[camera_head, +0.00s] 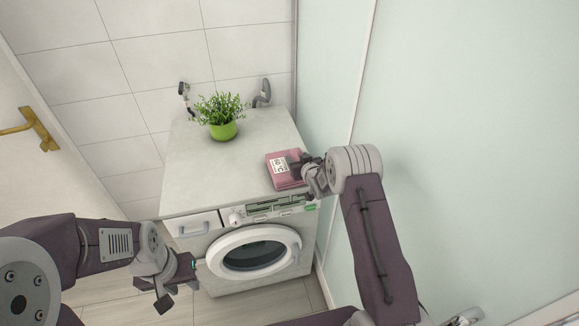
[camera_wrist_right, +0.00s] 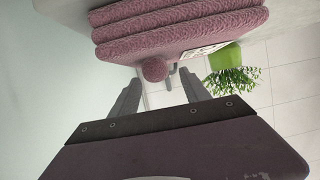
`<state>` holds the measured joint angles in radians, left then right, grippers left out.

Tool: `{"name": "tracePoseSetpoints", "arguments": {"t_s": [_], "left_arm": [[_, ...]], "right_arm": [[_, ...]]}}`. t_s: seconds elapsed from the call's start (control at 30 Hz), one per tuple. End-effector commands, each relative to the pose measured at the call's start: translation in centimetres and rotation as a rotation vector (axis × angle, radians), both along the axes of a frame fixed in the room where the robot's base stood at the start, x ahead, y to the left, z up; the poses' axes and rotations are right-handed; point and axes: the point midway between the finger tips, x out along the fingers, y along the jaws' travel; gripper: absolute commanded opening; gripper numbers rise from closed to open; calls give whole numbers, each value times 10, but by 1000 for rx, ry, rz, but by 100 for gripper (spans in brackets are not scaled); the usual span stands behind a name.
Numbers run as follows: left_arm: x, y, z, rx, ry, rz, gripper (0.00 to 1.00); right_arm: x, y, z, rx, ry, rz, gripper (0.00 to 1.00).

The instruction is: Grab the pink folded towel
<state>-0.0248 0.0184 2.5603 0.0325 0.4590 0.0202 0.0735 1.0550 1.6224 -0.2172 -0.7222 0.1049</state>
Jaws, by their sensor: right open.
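The pink folded towel (camera_head: 285,180) lies on the top of the washing machine (camera_head: 190,165), near its front right corner, with a white label on it. My right gripper (camera_head: 299,164) is at the towel's right side, with its jaws open. In the right wrist view, the towel's stacked folds (camera_wrist_right: 180,30) fill the top, and a rounded pink end sits close to the gap between the two fingers (camera_wrist_right: 160,92). I cannot tell whether the fingers touch it. My left gripper (camera_head: 177,286) is open and empty, in front of the machine at the lower left.
A green potted plant (camera_head: 222,130) stands on the machine top behind the towel; it also shows in the right wrist view (camera_wrist_right: 228,62). A pale glass panel (camera_head: 460,130) rises right of the machine. A door with a brass handle (camera_head: 36,127) is at left. The machine top's left side is clear.

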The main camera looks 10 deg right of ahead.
Motion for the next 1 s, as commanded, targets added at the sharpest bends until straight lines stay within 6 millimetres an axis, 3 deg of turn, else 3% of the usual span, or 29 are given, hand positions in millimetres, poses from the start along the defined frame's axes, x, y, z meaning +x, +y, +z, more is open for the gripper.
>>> {"name": "tracePoseSetpoints", "arguments": {"t_s": [0.17, 0.4, 0.6, 0.87, 1.0], "left_arm": [[0, 0, 2, 0, 0, 0, 36], [0, 0, 1, 0, 0, 0, 36], [0, 0, 1, 0, 0, 0, 36], [0, 0, 1, 0, 0, 0, 36], [0, 0, 0, 0, 0, 0, 36]], "right_arm": [[17, 1, -7, -1, 0, 0, 55], [18, 1, -8, 0, 1, 0, 52], [18, 1, -8, 0, 1, 0, 0], [18, 1, -7, 0, -1, 0, 0], [19, 1, 7, 0, -4, 0, 0]]}}
